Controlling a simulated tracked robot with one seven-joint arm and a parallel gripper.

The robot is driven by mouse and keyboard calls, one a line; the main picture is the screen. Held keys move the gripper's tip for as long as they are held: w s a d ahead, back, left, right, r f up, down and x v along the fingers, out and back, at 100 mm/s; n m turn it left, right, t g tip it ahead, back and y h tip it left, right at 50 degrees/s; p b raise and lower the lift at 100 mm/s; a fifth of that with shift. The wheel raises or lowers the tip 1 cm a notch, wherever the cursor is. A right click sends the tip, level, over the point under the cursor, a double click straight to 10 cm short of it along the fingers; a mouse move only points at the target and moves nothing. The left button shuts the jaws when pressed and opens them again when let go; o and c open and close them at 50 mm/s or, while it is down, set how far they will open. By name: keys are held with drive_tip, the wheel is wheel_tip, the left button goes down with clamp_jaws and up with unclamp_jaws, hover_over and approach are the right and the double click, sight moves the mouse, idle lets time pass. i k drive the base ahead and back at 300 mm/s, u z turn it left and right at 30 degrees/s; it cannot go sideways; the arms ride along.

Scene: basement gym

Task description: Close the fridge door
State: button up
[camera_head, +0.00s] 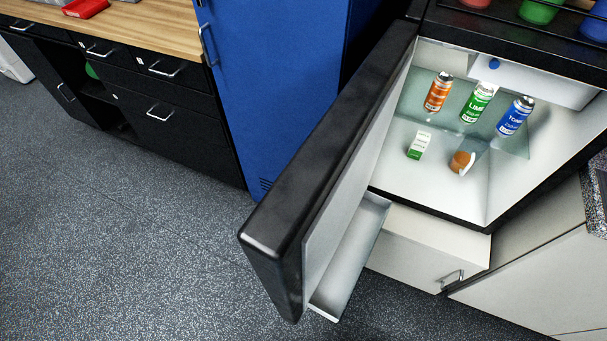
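The fridge door (300,165) is black on its outer side and edge, with a pale inner panel and a door shelf (350,255) low on its inner side. It stands wide open, swung out toward the camera from the fridge's left side. The fridge (455,195) is at the upper right, its white inside exposed. Inside are an orange can (438,92), a green can (475,104), a blue can (515,116), a small green and white carton (419,145) and a round brown item (461,162). My gripper does not show in this view.
A blue locker (270,80) stands left of the fridge, behind the open door. Black drawers with a wooden top (140,28) line the upper left. A pale cabinet (430,250) sits under the fridge. The speckled grey floor (120,240) is clear at left and front.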

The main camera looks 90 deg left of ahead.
sight(309, 240)
drive_tip(key=u, duration=0.05)
drive_tip(key=k, duration=1.75)
drive_tip(key=u, duration=1.55)
drive_tip(key=i, duration=1.05)
drive_tip(key=z, duration=0.35)
drive_tip(key=k, duration=0.55)
drive_tip(key=z, duration=0.05)
